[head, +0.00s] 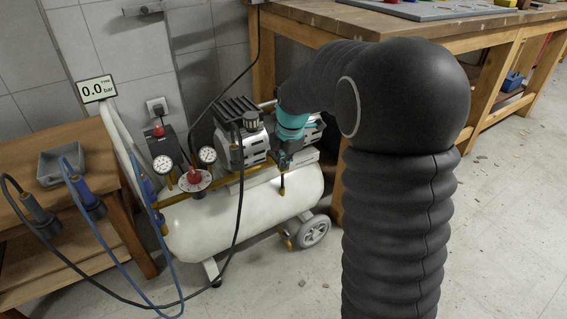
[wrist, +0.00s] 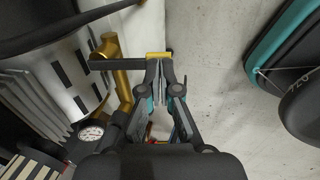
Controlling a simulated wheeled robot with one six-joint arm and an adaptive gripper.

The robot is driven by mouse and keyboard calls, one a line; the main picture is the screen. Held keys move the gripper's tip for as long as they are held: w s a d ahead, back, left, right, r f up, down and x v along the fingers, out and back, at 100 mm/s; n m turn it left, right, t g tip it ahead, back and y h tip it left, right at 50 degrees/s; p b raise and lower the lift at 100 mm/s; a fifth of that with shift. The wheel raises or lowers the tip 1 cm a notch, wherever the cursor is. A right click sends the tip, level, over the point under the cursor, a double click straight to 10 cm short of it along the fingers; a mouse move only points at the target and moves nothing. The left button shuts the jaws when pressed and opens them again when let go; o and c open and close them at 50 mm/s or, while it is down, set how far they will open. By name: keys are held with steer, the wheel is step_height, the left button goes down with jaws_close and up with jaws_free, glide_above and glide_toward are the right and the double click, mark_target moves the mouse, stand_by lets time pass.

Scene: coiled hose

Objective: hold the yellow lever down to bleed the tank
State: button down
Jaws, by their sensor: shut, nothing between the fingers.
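The yellow lever's yellow end (wrist: 159,55) shows in the wrist view on a dark bar beside a brass pipe. My gripper (wrist: 162,75) is shut and empty, with its fingertips at that yellow end. I cannot tell whether they press on it. In the head view my gripper (head: 283,164) points down in front of the white tank (head: 245,206), and the lever is hard to make out there. The grey display (head: 96,89) reads 0.0 bar. Two round gauges (head: 163,165) stand at the tank's left end.
A red knob (head: 194,176) sits between the gauges. Blue and black hoses (head: 107,245) loop at the left, by a wooden bench (head: 88,150) with a grey tray (head: 61,163). A workbench (head: 345,22) stands behind my arm. Open floor (head: 500,235) lies at the right.

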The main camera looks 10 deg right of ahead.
steer(key=shift+r, duration=0.55)
steer(key=w+a+p+v, duration=0.1)
steer(key=w+p+v, duration=0.1)
steer(key=v, duration=1.1)
steer(key=shift+r+p, duration=0.65)
steer(key=shift+p, duration=0.25)
steer(key=shift+d, duration=0.1)
